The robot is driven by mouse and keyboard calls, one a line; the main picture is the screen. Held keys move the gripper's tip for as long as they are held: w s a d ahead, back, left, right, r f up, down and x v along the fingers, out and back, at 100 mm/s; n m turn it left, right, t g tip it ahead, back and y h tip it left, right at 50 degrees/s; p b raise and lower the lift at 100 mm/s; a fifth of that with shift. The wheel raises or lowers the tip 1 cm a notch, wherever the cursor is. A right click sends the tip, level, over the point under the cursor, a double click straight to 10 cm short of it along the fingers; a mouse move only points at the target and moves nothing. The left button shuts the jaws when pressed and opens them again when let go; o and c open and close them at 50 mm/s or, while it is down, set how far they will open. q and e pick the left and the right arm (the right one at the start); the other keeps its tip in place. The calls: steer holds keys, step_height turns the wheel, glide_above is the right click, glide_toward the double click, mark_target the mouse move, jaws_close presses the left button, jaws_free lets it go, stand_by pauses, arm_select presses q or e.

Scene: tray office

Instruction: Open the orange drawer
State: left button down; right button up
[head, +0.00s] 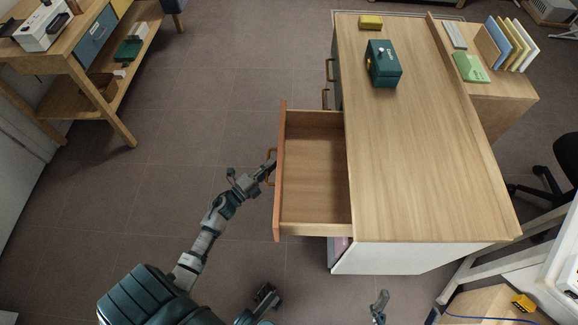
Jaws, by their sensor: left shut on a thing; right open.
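The orange drawer (279,200) stands pulled well out from the left side of the wooden desk (425,150). Its orange front faces left, and its wooden inside is bare. My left gripper (264,172) is at the drawer's curved handle (271,155), on the outer side of the front, and is shut on it. The fingers are small here and partly merge with the handle. My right gripper (380,306) shows only in part at the bottom edge, below the desk's near end, open and apart from the drawer.
A dark green box (383,64) and a yellow block (370,22) sit on the desk. Other handles (329,70) lie farther along its left side. A wooden shelf unit (110,115) stands at upper left. The floor (190,130) between shelf and drawer is clear.

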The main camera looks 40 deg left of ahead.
arm_select(q)
steer(key=shift+s+a+f, duration=0.2)
steer(key=shift+s+a, duration=0.45)
steer(key=shift+a, duration=0.35)
steer(key=c, duration=1.4)
jaws_free()
steer(key=shift+o, duration=1)
steer(key=shift+w+a+f, duration=0.1)
steer(key=v, duration=1.2)
steer(key=shift+a, duration=0.1)
